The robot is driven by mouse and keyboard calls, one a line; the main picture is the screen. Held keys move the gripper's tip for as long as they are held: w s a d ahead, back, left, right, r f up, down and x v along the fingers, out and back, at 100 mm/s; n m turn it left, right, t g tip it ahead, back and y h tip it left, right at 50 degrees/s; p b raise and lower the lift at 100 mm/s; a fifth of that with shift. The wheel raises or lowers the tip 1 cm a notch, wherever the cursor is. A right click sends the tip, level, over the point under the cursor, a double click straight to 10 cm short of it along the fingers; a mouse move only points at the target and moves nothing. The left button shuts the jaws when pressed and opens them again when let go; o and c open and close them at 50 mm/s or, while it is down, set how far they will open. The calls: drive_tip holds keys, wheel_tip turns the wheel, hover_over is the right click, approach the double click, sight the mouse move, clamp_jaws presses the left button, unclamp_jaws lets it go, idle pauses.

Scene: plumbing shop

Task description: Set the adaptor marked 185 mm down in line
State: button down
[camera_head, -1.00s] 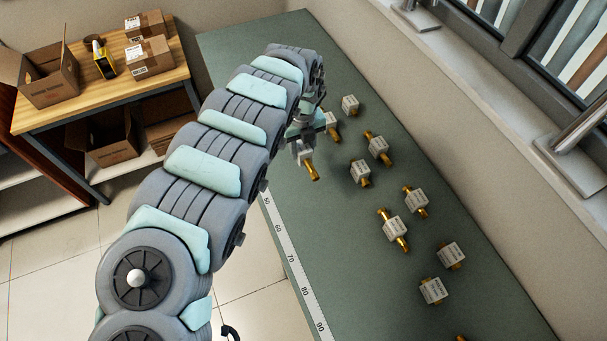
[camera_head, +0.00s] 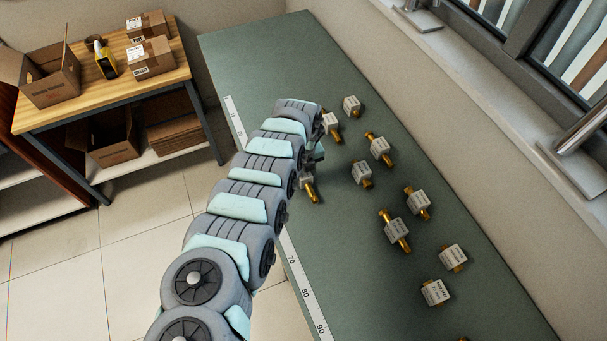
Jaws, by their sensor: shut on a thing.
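My gripper (camera_head: 312,168) is mostly hidden behind my own arm, near the ruler side of the green bench (camera_head: 255,75). It is shut on a brass adaptor with a pale label block (camera_head: 307,185), whose brass end points down in the picture. The label on it is too small to read, and I cannot tell whether it touches the bench. Other labelled brass adaptors lie to the right, among them one just beyond the gripper (camera_head: 331,123), one at the far end (camera_head: 352,105) and one in the middle (camera_head: 380,148). Their markings are not readable from here.
A white ruler strip (camera_head: 297,277) runs along the bench's left edge, partly covered by my arm. More adaptors stand nearer, including one at front right (camera_head: 436,292). The wall and window sill bound the right. A wooden table (camera_head: 110,95) with boxes stands left.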

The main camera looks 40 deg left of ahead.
drive_tip(key=shift+f, duration=0.2)
drive_tip(key=c, duration=0.9)
unclamp_jaws()
drive_tip(key=shift+r, duration=0.1)
wheel_tip(320, 180, up, 12)
drive_tip(key=shift+r, duration=0.1)
